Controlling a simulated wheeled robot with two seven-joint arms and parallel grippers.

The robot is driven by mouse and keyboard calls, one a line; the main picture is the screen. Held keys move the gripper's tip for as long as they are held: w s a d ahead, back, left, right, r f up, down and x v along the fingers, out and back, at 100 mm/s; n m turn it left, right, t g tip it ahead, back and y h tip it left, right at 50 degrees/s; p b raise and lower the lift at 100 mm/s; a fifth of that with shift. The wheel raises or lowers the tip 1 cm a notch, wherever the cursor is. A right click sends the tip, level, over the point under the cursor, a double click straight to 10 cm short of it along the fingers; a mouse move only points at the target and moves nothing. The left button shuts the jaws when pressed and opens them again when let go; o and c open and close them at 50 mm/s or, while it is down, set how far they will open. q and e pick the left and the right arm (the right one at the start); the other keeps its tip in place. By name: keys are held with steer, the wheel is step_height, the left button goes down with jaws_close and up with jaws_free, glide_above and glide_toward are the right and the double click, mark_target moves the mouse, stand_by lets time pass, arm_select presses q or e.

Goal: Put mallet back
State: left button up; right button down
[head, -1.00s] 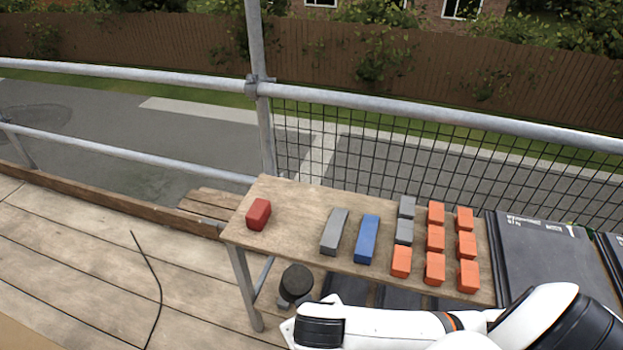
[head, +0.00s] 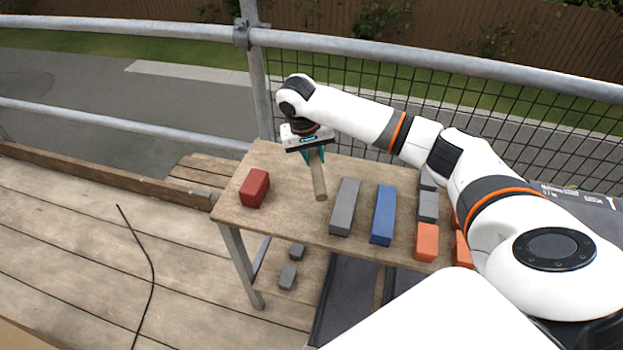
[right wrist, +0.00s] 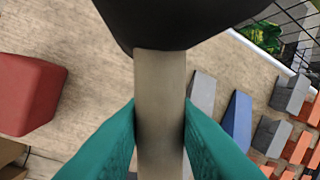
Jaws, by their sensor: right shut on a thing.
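My right gripper (head: 316,157) is over the left half of the wooden table and shut on the mallet's handle. The pale wooden handle (head: 319,182) sticks out from the teal fingers toward the front of the table. In the right wrist view the fingers (right wrist: 160,150) close on both sides of the handle (right wrist: 160,85), and the mallet's black head (right wrist: 190,20) fills the top. I cannot tell whether the mallet touches the table. My left gripper is not in view.
On the table (head: 290,222), a red block (head: 254,188) lies left of the mallet. A grey bar (head: 344,207) and a blue bar (head: 383,215) lie to its right, then grey and orange blocks (head: 426,242). Railings (head: 420,68) and mesh run behind.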

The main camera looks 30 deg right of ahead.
steer(key=x, duration=0.3)
steer(key=a+x, duration=0.1)
steer(key=x, duration=0.2)
steer(key=a+x, duration=0.1)
steer(key=x, duration=0.2)
steer(key=shift+s+f, duration=0.1)
steer(key=shift+f, duration=0.05)
steer(key=c, duration=1.2)
jaws_free()
steer(key=shift+o, duration=0.2)
steer(key=shift+s, duration=0.1)
steer(key=v, duration=1.2)
